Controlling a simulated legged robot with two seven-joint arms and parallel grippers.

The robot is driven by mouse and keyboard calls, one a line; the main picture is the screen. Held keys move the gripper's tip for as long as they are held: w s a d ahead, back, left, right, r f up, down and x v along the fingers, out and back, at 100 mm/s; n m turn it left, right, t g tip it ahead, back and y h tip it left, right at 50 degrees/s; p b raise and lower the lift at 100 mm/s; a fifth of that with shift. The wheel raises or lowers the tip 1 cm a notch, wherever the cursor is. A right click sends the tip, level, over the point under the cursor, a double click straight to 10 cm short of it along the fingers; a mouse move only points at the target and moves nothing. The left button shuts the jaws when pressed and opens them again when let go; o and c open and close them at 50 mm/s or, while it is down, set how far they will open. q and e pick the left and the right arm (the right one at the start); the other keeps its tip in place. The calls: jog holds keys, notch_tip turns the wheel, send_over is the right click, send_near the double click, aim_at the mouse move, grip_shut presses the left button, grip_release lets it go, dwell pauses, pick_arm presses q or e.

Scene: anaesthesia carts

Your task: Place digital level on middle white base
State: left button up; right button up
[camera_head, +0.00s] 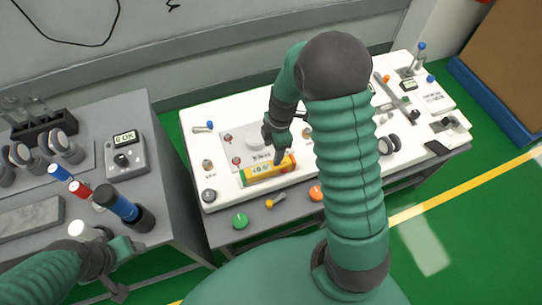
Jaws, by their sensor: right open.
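My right gripper (278,155) is open and points down at the bar's rear edge. I cannot tell if its fingers touch the bar. My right arm crosses the middle of the picture and hides part of the white base behind it. My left gripper (122,247) is low at the left, beside the grey table, and its jaws are too small to read.
The left grey table (170,205) holds a grey meter (125,155), blue and red-capped cylinders and a white cylinder (82,231). Knobs and switches stand on the white base.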

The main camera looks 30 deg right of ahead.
jog(key=s+a+r+m+t+h, duration=0.1)
jog(key=s+a+r+m+t, duration=0.1)
jog(key=s+a+r+m, duration=0.6)
jog(key=s+m, duration=0.1)
jog(key=m, duration=0.6)
jog(key=shift+a, duration=0.4)
jog(key=shift+d, duration=0.1)
